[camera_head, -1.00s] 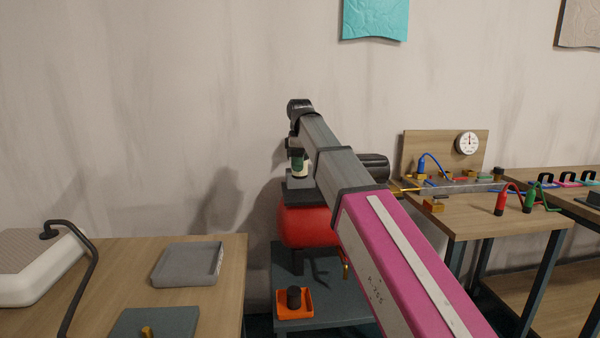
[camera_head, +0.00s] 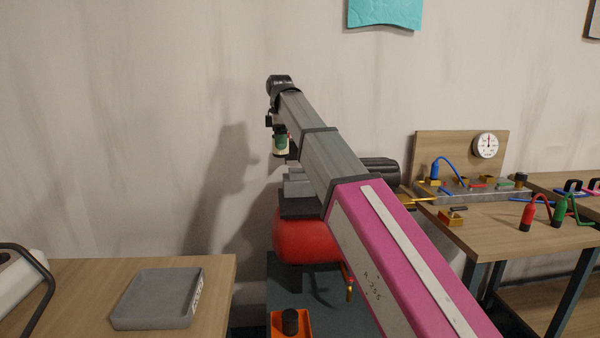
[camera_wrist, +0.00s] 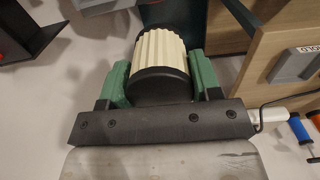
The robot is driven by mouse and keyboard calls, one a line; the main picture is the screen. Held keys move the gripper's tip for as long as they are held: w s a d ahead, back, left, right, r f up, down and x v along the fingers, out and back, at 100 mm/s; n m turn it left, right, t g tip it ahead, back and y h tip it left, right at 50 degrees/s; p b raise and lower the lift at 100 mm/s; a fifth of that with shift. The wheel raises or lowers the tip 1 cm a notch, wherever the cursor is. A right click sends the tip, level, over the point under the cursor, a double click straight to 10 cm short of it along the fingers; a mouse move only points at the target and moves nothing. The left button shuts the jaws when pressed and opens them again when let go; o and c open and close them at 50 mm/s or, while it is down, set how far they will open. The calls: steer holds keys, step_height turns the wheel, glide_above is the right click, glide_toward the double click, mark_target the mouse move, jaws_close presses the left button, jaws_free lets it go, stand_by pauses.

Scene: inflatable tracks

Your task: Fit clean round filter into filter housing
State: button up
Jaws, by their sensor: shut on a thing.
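My gripper (camera_wrist: 161,78) is shut on the round filter (camera_wrist: 160,50), which has cream pleats and a black end cap. Its green fingers press the filter from both sides in the wrist view. In the head view the filter (camera_head: 281,149) hangs at the end of my arm, in the air above and left of the red tank (camera_head: 303,237). A grey block (camera_head: 297,186) sits on a dark plate on top of the tank. I cannot clearly make out the filter housing; my arm hides part of the machine.
An orange tray with a black cylinder (camera_head: 290,321) stands below the tank. A grey tray (camera_head: 150,310) lies on the left table. The right bench (camera_head: 490,235) carries a gauge (camera_head: 486,145), hoses and small brass blocks. The wall is close behind the tank.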

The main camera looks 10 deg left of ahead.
steer(key=w+d+f, duration=0.1)
steer(key=w+f, duration=0.1)
steer(key=w, duration=0.1)
steer(key=w+d+f, duration=0.2)
steer(key=w, duration=0.2)
steer(key=w+d+f, duration=0.1)
steer(key=w+f, duration=0.1)
steer(key=w, duration=0.1)
steer(key=shift+w+d+f, duration=0.15)
steer(key=shift+w+f, duration=0.1)
steer(key=shift+f, duration=2.15)
steer(key=shift+f, duration=0.15)
steer(key=o, duration=0.9)
steer(key=shift+r, duration=6.2)
